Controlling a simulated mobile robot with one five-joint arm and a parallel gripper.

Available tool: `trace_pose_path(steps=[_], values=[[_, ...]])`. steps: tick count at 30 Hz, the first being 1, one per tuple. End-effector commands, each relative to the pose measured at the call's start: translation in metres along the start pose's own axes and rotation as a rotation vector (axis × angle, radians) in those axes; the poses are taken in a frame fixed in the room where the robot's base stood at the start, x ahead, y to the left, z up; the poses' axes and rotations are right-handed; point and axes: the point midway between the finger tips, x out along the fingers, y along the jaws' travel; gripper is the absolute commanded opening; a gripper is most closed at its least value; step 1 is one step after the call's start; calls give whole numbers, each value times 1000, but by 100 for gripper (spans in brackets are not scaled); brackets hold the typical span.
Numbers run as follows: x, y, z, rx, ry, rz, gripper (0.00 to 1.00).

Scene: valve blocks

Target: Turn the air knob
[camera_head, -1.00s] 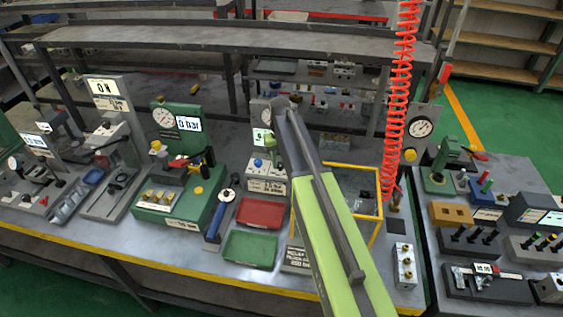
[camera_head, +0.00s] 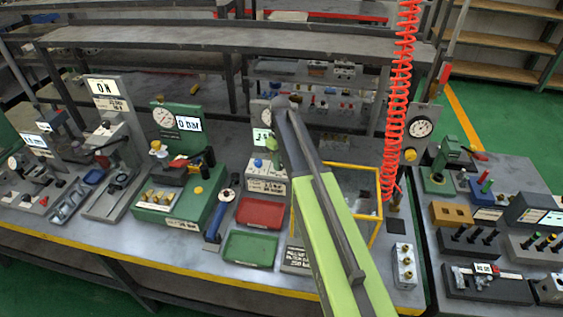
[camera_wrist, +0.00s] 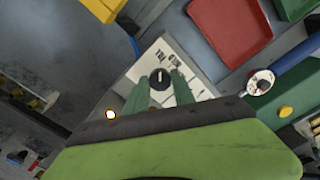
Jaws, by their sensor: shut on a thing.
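The air knob (camera_wrist: 159,79) is a small black round knob with a pale mark on a white labelled plate (camera_wrist: 193,88) in the wrist view. My gripper (camera_wrist: 160,84) has its two green fingers on either side of the knob and is shut on it.
A red tray (camera_head: 261,212) and a green tray (camera_head: 250,249) lie in front. A blue-handled tool (camera_head: 220,215) lies to their left. A yellow-framed box (camera_head: 377,172) stands right, near a hanging red coiled hose (camera_head: 398,100). A green press station (camera_head: 176,204) stands further left.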

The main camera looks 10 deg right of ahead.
Motion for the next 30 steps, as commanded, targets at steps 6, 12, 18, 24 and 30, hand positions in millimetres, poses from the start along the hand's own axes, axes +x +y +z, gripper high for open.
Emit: trace_pose_path(steps=[6, 12, 18, 24, 30], values=[[0, -2, 2, -6, -6, -5, 0], [0, -2, 2, -5, -6, -6, 31], [0, -1, 1, -5, -4, -4, 52], [0, 0, 1, -4, -2, -3, 52], [-9, 0, 1, -4, -2, -2, 52]])
